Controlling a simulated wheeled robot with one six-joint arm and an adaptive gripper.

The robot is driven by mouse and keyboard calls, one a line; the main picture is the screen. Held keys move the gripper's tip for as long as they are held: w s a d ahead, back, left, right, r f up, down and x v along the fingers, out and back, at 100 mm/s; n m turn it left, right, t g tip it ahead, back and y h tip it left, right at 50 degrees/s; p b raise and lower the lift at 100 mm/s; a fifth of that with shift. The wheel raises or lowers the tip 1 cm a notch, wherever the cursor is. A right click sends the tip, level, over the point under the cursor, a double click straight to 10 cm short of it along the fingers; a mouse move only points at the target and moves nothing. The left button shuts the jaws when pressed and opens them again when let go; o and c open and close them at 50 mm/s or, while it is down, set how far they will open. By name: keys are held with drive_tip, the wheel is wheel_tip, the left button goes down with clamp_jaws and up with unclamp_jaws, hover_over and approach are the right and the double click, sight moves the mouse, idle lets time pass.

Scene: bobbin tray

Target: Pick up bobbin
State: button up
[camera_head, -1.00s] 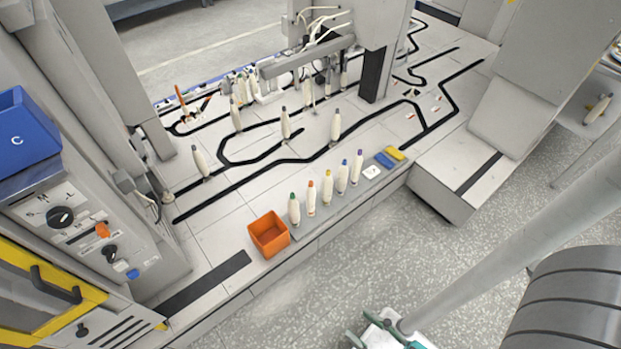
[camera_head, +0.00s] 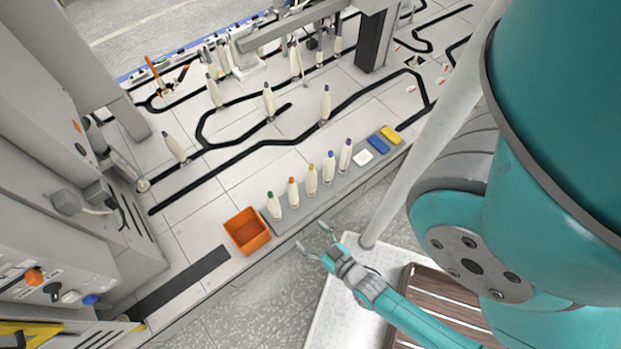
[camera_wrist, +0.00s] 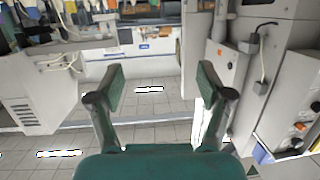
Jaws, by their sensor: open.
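A row of several cream bobbins with coloured tips stands upright on a grey strip along the front edge of the machine table. My gripper (camera_head: 311,240) is open and empty, in front of the table's edge and apart from the row. In the wrist view its two fingers (camera_wrist: 160,88) are spread, with nothing between them. Several more bobbins stand farther back along black tracks, one of them near the middle (camera_head: 268,101).
An orange open box (camera_head: 247,231) stands left of the row on the table. A white, a blue (camera_head: 377,144) and a yellow block (camera_head: 391,135) lie right of it. A grey machine cabinet (camera_head: 40,200) rises at the left. Open floor lies in front of the table.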

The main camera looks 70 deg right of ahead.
drive_tip(key=w+d+f+m+g+h, duration=0.2)
drive_tip(key=w+d+f+m+h, duration=0.1)
drive_tip(key=d+f, duration=0.6)
drive_tip(key=m+g+h, duration=0.2)
drive_tip(key=g+h, duration=0.1)
approach(313, 182)
drive_tip(key=d, duration=0.2)
drive_tip(key=x, duration=0.4)
drive_tip(key=shift+w+f, duration=0.1)
drive_tip(key=shift+w, duration=0.35)
drive_tip(key=shift+x, duration=3.15)
drive_tip(key=shift+w+a+f, duration=0.1)
drive_tip(key=shift+w, duration=0.05)
drive_tip(key=c, duration=1.3)
